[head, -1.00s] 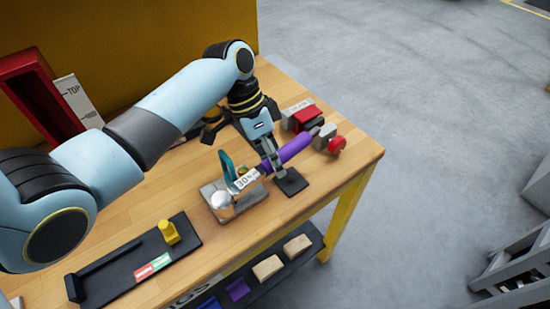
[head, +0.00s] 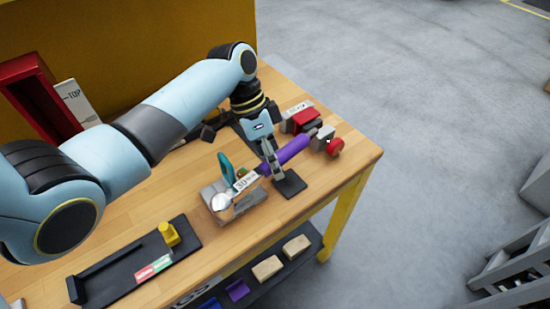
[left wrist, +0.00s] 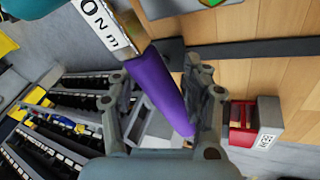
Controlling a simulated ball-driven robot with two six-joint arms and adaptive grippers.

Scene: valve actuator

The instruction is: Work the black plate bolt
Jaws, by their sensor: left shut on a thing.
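A black plate (head: 130,262) lies at the front left of the table, with a raised dark bar, a yellow knob (head: 169,233) at its right end and a red-and-green strip. My left gripper (head: 273,163) is away from it, near the table's right end, shut on the purple handle (head: 293,149) of a long tool. The purple handle also shows between both fingers in the left wrist view (left wrist: 160,90). The tool has a white label (head: 246,181) reading about 30 N m. My right gripper is not in view.
A grey block (head: 236,207) with a teal part (head: 226,168) stands at the tool's left end. A small black plate (head: 290,184) lies under the tool. Red and grey blocks (head: 301,120) stand at the back right. A shelf with wooden blocks (head: 267,267) hangs below the front edge.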

